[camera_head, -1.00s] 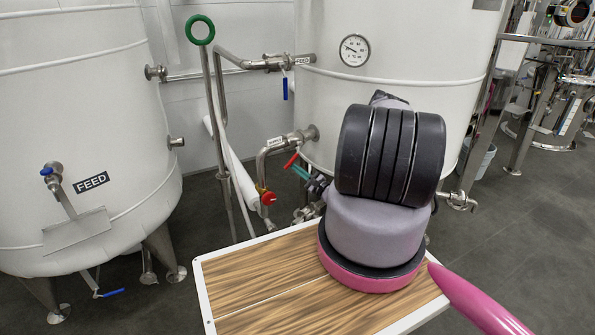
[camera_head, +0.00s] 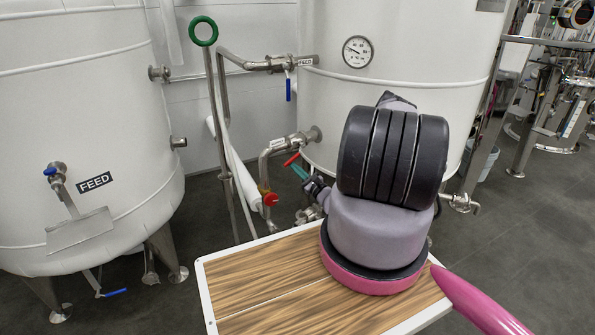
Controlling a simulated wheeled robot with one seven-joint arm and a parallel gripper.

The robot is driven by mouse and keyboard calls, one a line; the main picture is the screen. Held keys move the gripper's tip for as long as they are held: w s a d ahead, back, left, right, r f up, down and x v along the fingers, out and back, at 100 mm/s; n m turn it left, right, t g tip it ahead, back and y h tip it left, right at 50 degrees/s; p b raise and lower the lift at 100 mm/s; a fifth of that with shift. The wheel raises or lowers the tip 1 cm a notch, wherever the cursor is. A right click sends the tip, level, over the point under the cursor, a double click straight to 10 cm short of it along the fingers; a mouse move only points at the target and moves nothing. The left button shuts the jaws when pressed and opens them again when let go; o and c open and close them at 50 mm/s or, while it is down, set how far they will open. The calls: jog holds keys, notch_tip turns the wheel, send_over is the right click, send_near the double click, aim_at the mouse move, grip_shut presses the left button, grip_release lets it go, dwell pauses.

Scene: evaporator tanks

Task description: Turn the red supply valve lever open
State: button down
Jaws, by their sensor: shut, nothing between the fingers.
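The red lever (camera_head: 291,159) sticks out at a slant below the pipe that carries a small white label (camera_head: 278,142), at the lower left of the big right-hand tank. My gripper (camera_head: 300,171) shows small teal fingers just below and right of the lever. The fingers are shut with nothing between them. They look very near the lever, but I cannot tell whether they touch it. My own arm hides much of the gripper's body and the tank behind it.
A red round knob (camera_head: 271,199) sits on the pipe below. A blue handle (camera_head: 288,90) hangs from the upper FEED pipe (camera_head: 262,65). A pole with a green ring (camera_head: 203,31) stands to the left. The left tank (camera_head: 75,130) is clear of my arm.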

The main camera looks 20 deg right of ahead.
jog(key=shift+s+a+r+m+t+h, duration=0.15)
jog(key=shift+a+r+m+h, duration=0.15)
jog(key=shift+r+m, duration=0.45)
jog(key=shift+w+a+r+m+t+h, duration=0.1)
jog(key=shift+a+r+m+h, duration=0.2)
jog(key=shift+m, duration=0.8)
jog(key=shift+s+a+r+m+t+h, duration=0.1)
jog(key=shift+a+r+m+t+h, duration=0.1)
jog(key=shift+r+m+h, duration=0.55)
jog(key=shift+f+y, duration=0.15)
jog(key=shift+y, duration=0.2)
jog(key=shift+f, duration=0.1)
